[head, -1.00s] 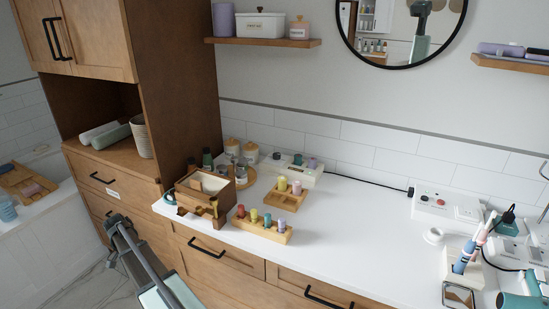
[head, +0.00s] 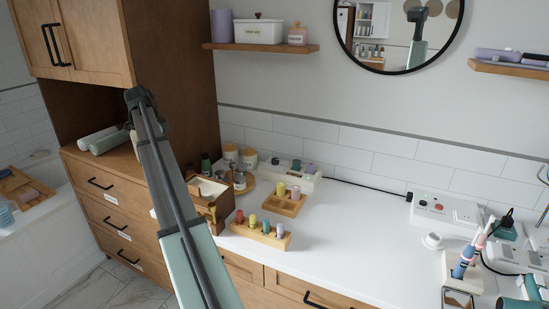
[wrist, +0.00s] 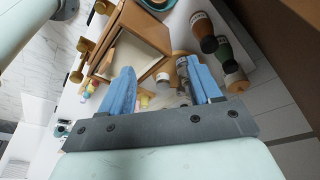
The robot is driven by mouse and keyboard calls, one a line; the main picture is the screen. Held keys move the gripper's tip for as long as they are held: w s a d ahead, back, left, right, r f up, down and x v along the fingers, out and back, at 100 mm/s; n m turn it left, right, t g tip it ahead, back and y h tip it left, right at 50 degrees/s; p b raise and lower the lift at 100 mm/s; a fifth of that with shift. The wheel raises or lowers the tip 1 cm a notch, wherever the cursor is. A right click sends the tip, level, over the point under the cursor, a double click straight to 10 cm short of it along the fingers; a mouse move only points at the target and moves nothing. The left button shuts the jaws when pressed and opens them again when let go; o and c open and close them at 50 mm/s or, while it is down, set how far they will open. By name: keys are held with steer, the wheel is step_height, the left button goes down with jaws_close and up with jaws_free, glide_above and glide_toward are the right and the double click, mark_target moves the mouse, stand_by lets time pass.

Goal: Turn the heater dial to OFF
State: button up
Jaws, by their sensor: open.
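A white box with several coloured knobs (head: 292,169) stands at the back of the counter against the tiles, with a black cord running right from it. A white panel (head: 432,208) with a red button, a dark spot and a socket is farther right. I cannot tell which carries the heater dial, and no OFF mark is readable. My gripper (wrist: 160,85) shows in the wrist view with its two blue fingers apart and nothing between them. It is near the wooden box and the bottles, away from the knobs and the panel.
An open wooden box (head: 205,195) and dark bottles (wrist: 203,32) are at the counter's left end. Wooden peg blocks (head: 262,235) stand mid-counter. A brush holder (head: 461,268) is at right. The tall cabinet (head: 175,80) rises at left. White counter between blocks and panel is clear.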

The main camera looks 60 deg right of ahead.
steer(key=s+d+r+m, duration=0.3)
steer(key=s+d+r, duration=0.15)
steer(key=d, duration=0.25)
steer(key=m+g+y, duration=0.2)
steer(key=m, duration=0.5)
glide_above(276, 159)
steer(key=w, duration=0.6)
step_height(276, 159, down, 7)
steer(key=x, duration=1.3)
steer(key=shift+s+a+f, duration=0.2)
steer(key=shift+s+a, duration=0.05)
steer(key=shift+s, duration=0.05)
steer(key=c, duration=1)
